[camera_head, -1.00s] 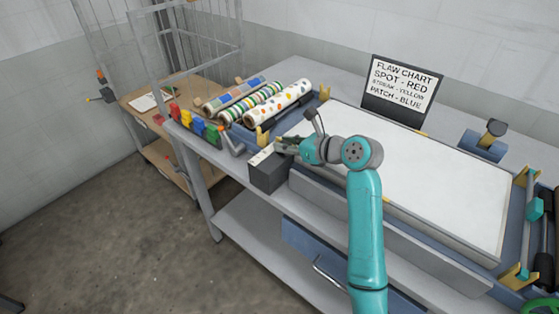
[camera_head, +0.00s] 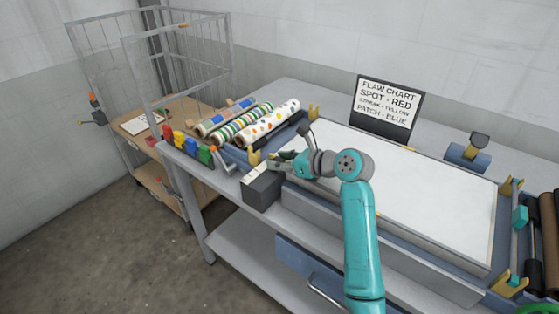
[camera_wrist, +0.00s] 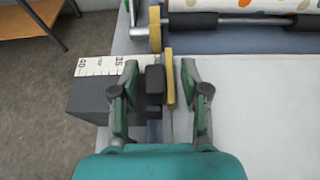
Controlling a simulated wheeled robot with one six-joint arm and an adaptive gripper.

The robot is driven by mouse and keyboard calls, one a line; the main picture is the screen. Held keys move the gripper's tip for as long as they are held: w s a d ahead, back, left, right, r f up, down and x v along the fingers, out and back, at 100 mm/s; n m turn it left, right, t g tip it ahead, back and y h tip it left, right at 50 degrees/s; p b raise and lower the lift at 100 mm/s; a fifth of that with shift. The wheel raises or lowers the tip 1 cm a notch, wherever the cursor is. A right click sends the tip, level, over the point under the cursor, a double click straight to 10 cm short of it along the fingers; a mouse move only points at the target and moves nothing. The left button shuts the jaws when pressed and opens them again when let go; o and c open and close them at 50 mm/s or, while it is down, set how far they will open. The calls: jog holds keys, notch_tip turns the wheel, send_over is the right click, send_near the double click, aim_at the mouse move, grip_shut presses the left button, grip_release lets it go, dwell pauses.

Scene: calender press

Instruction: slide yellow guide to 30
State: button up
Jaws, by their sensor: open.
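The yellow guide (camera_wrist: 170,80) is a narrow upright yellow plate with a black block (camera_wrist: 155,84) on its left side, in the wrist view. My gripper (camera_wrist: 159,82) is open, with one finger on each side of the guide and block. The right finger is close to the yellow plate; I cannot tell whether it touches. A white scale (camera_wrist: 100,66) to the left shows 40 and 35, and the guide stands right of the 35 mark. Further marks are hidden. In the head view my gripper (camera_head: 283,159) covers the guide above the press's left end.
A dark box (camera_head: 263,188) sits under the scale at the table's front edge. Patterned rolls (camera_head: 240,122) lie behind on the left. The white press bed (camera_head: 410,180) is clear to the right. A flaw chart (camera_head: 388,104) stands at the back.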

jog(key=v, duration=1.1)
jog(key=shift+s+d+r, duration=0.2)
jog(key=shift+r, duration=0.05)
